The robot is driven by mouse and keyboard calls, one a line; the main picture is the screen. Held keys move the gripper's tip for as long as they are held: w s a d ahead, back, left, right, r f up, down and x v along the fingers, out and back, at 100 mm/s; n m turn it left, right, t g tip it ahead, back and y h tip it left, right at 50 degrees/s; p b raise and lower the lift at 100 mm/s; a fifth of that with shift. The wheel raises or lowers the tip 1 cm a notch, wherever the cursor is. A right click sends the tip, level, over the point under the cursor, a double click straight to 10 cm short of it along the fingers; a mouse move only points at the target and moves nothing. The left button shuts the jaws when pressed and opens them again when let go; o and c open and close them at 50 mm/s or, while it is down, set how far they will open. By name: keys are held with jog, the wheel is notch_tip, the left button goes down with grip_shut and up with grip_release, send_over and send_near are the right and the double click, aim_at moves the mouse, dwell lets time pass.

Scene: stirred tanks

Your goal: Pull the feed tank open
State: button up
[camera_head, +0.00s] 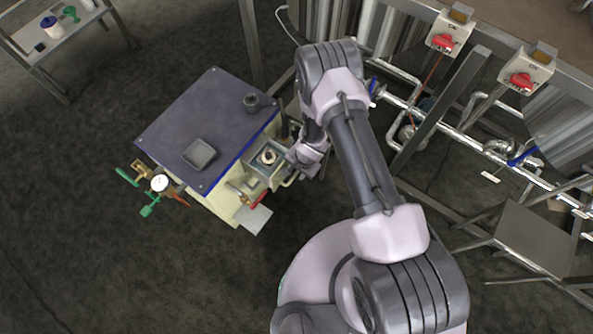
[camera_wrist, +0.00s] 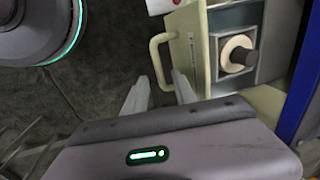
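The feed tank is a drawer-like box (camera_head: 267,158) at the right side of a cream cabinet, and its open top shows a round pale ring with a dark centre inside. In the wrist view its cream front panel (camera_wrist: 191,48) has a label and a cream loop handle (camera_wrist: 155,60). The box stands out from the cabinet, so its inside is visible. My gripper (camera_wrist: 161,78) has its two pale fingers apart, with the lower end of the handle showing between the fingertips. I cannot tell whether they touch it. In the head view my wrist partly hides the handle.
The cabinet has a dark blue-grey top (camera_head: 205,125) with a small tray. A gauge (camera_head: 159,183) with green valves stands at its left, and a red-handled valve (camera_head: 243,192) at its front. The floor at front left is clear.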

notch_tip(320, 180, up, 16)
jog(key=s+d+p, duration=0.2)
jog(key=p, duration=0.4)
jog(key=shift+d, duration=0.2)
jog(key=shift+w+f, duration=0.1)
jog(key=shift+w, duration=0.05)
